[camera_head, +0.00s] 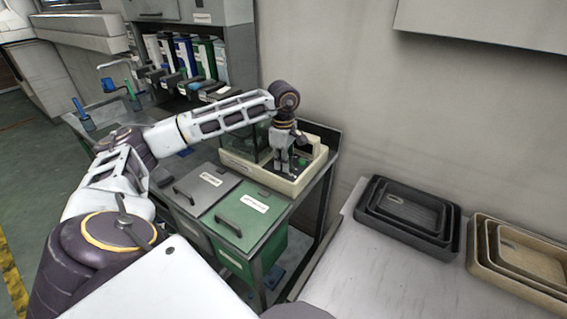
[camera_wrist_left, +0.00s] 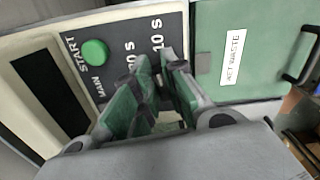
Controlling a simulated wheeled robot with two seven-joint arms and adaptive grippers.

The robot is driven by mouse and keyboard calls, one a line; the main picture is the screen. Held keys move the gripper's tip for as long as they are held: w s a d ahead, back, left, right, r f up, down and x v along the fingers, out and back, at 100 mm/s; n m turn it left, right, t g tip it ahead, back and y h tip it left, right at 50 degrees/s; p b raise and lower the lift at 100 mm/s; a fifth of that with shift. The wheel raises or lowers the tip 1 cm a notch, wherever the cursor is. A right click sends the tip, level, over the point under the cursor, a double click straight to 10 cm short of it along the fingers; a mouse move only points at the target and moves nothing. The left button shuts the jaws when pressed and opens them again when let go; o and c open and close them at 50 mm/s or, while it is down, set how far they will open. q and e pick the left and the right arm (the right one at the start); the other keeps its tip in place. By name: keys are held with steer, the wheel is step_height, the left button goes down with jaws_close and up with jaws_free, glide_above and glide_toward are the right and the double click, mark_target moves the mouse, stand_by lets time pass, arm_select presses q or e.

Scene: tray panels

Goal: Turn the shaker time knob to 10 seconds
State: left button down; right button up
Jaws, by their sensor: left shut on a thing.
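The shaker (camera_head: 268,181) is a low cream box with a clear dark cover at its left, on the bench by the wall. Its grey control panel (camera_wrist_left: 130,27) shows in the left wrist view with a green START button (camera_wrist_left: 95,53), MAIN lettering, a "10 S" mark and a second, partly covered mark. My left gripper (camera_head: 284,168) points down at the panel. Its fingers (camera_wrist_left: 160,88) are shut on the time knob, just below the "10 S" mark. The fingers hide the knob, so its pointer and setting cannot be read. My right gripper is out of view.
Grey (camera_head: 205,188) and green (camera_head: 246,217) lidded bins stand in front of the shaker. Black trays (camera_head: 372,215) and tan trays (camera_head: 480,268) lie on the table at the right. Bottles and a shelf of colored containers stand at the back left.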

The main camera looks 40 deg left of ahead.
arm_select(q)
steer(key=shift+r+m, duration=0.15)
steer(key=shift+m, duration=0.75)
steer(key=c, duration=1.5)
jaws_free()
steer(key=shift+s, duration=0.1)
steer(key=shift+r, duration=5.9)
